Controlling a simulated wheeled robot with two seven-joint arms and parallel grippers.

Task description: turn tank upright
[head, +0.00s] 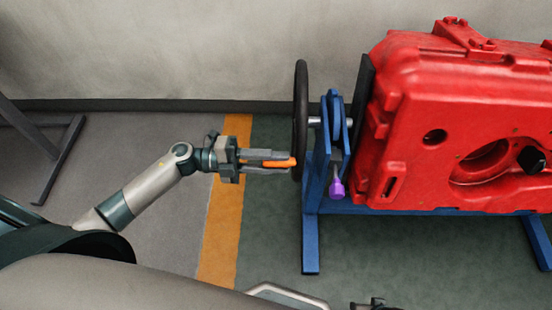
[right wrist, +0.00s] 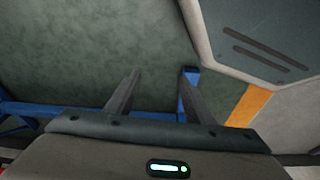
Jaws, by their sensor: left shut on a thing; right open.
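The red tank (head: 405,110) is mounted at the right of the head view, its long side roughly level, with a round recess and a black knob on the face toward me. Its right end is cut off by the picture edge. A blue stand (head: 311,235) bears it through a shaft. A black handwheel (head: 300,90) shows edge-on at the shaft's left end. My left gripper (head: 285,162) is shut on an orange handle (head: 280,164) at the wheel's left side. My right gripper (right wrist: 161,74) is open and empty in the right wrist view, over the floor.
A purple knob (head: 337,188) hangs on the stand beside the shaft. An orange floor stripe (head: 222,215) runs left of the stand. A dark metal frame (head: 60,160) stands at the far left. The grey wall (head: 180,50) closes the back.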

